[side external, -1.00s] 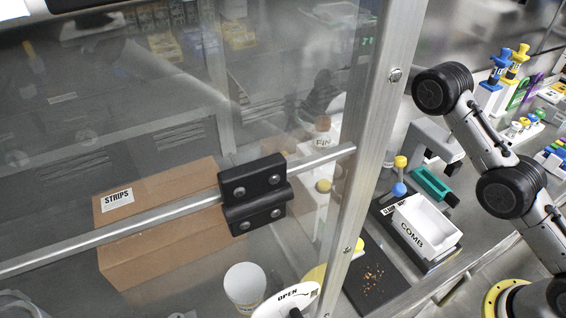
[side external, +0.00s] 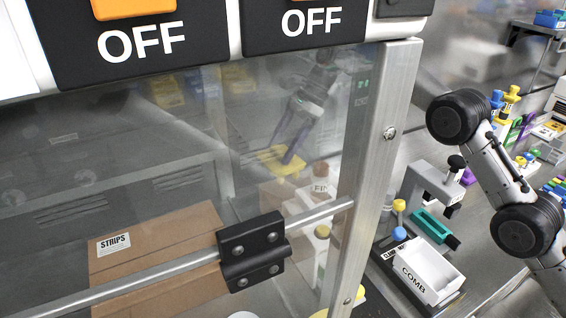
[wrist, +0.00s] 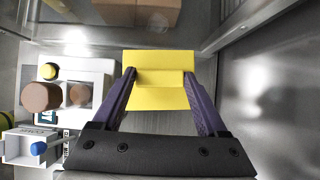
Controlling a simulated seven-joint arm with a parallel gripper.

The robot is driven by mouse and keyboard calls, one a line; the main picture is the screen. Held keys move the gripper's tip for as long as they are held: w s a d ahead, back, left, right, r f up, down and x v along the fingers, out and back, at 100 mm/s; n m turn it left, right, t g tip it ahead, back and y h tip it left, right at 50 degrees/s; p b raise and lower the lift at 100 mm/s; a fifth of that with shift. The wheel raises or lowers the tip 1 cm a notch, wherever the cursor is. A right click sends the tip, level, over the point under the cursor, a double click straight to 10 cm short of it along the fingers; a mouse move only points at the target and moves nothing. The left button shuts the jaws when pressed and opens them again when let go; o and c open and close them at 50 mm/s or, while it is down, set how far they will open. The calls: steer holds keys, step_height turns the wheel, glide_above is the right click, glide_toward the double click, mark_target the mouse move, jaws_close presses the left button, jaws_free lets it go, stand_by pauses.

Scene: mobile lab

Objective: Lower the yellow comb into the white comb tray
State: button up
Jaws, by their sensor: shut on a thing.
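The yellow comb (wrist: 160,92) is a stepped yellow block between the two purple fingers of my gripper (wrist: 160,76) in the wrist view. My gripper is shut on it. In the side view, through the clear panel, my gripper (side external: 291,155) and the yellow comb (side external: 272,159) show blurred, up and left of the FIN bottle. The white comb tray (side external: 441,270), marked COMB, is an open box on the bench at the lower right. The comb is well apart from it.
A metal post (side external: 378,160) and a clear panel with a black hinge (side external: 252,250) stand between the side camera and my gripper. A STRIPS carton (side external: 150,255) is behind the panel. A brown-capped bottle (wrist: 42,97) stands left of the comb. A teal holder (side external: 432,226) is near the tray.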

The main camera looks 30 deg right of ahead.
steer(key=shift+r, duration=2.7)
steer(key=shift+s+d+r, duration=0.1)
steer(key=shift+d+r, duration=0.15)
steer(key=shift+r, duration=0.15)
steer(key=s+d+r, duration=0.4)
steer(key=s+d, duration=1.1)
steer(key=d, duration=0.2)
steer(key=s+d+f+m, duration=0.1)
steer(key=s+f, duration=0.1)
steer(key=s, duration=0.7)
steer(key=s+d+f, duration=0.1)
steer(key=s+f, duration=0.1)
steer(key=s, duration=0.7)
step_height(320, 180, down, 9)
steer(key=shift+s+d+r+t, duration=0.2)
steer(key=shift+t, duration=0.1)
